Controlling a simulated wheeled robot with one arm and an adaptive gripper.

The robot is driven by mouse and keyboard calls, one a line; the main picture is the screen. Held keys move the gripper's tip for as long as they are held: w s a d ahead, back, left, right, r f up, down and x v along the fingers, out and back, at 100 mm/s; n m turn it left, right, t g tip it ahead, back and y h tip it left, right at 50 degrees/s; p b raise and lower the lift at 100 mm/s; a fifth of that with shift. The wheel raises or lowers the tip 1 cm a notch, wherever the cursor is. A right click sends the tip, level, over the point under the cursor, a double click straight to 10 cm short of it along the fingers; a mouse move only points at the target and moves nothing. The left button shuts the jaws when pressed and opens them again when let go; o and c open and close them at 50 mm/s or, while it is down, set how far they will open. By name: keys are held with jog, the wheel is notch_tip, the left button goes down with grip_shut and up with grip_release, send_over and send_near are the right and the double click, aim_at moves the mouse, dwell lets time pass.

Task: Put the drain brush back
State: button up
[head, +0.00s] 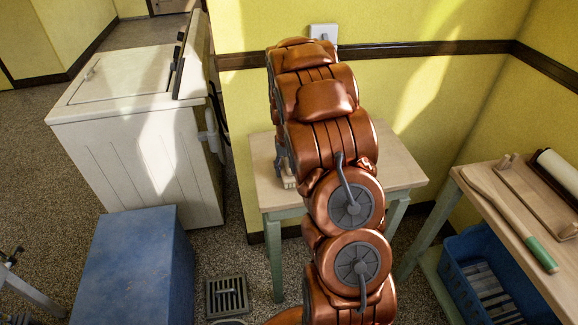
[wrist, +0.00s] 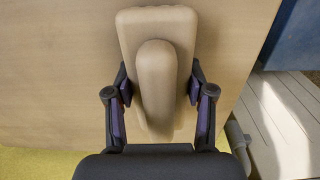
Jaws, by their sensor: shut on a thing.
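The drain brush (wrist: 185,30) is a tan block with a rounded raised grip along its top. In the wrist view it lies between the two fingers of my gripper (wrist: 159,91), which is shut on it from both sides. In the head view, part of the brush (head: 289,182) shows low beside my gripper (head: 281,160), over the left part of the small wooden table (head: 397,170). My arm hides most of the gripper and brush there. I cannot tell whether the brush touches the tabletop.
A white washer (head: 130,130) stands left, behind a blue box (head: 135,270). A floor drain grate (head: 227,297) lies between box and table. A right-hand bench (head: 500,235) holds a green-ended wooden paddle (head: 510,220) and a rack with a roller (head: 562,170). A blue basket (head: 475,262) sits below.

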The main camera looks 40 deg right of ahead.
jog(key=shift+f, duration=0.1)
jog(key=shift+f, duration=0.1)
jog(key=o, duration=1.2)
